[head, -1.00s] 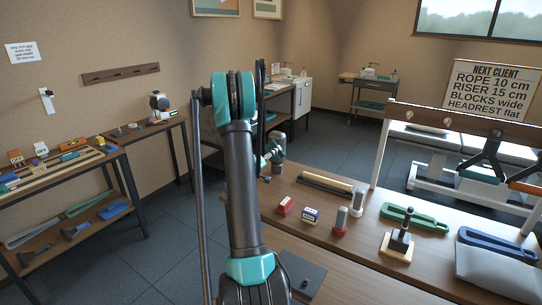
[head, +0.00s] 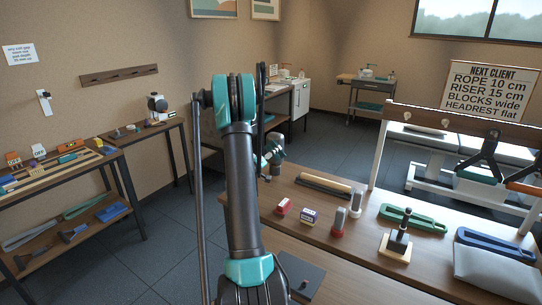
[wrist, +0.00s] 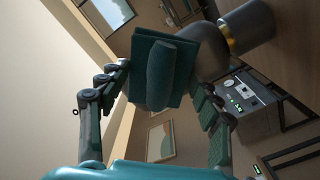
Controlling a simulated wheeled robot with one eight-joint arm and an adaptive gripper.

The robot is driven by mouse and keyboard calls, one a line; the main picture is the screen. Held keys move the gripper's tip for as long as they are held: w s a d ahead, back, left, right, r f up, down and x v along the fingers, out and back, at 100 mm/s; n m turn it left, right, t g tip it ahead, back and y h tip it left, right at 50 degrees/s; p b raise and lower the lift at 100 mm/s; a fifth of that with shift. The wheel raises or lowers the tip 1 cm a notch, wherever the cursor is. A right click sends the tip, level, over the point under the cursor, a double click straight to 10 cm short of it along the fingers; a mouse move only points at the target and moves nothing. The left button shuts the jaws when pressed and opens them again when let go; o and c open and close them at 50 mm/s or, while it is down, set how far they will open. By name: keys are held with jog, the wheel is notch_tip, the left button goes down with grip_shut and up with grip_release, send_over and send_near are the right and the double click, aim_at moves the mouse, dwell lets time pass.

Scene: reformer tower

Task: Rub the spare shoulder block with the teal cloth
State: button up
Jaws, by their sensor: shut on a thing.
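The teal cloth (wrist: 180,65) is a folded pad in the middle of the wrist view. My gripper (wrist: 160,82) is shut on it, with a finger at each side. Just beyond the cloth is a dark rounded piece (wrist: 205,55) joined to a grey cylinder (wrist: 247,25). I cannot tell for sure whether this is the spare shoulder block, or whether the cloth touches it. In the head view, my arm hides most of my gripper. A grey rounded shape (head: 277,143) shows just right of the arm there.
A shelf table (head: 60,180) stands left. Dark floor (head: 170,240) lies between.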

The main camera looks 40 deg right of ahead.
jog(key=shift+w, duration=0.1)
jog(key=w, duration=0.1)
jog(key=w+a, duration=0.1)
jog(key=w, duration=0.1)
jog(key=shift+w+a, duration=0.15)
jog(key=shift+w, duration=0.15)
jog(key=shift+s, duration=0.15)
jog(key=shift+s+d, duration=0.35)
jog(key=shift+s, duration=0.5)
jog(key=shift+s+d, duration=0.35)
jog(key=shift+s, duration=0.5)
jog(key=shift+d+f, duration=0.1)
jog(key=shift+f, duration=0.65)
jog(key=w, duration=0.1)
jog(key=w+a, duration=0.1)
jog(key=w, duration=0.1)
jog(key=shift+w+a, duration=0.25)
jog(key=shift+w, duration=0.15)
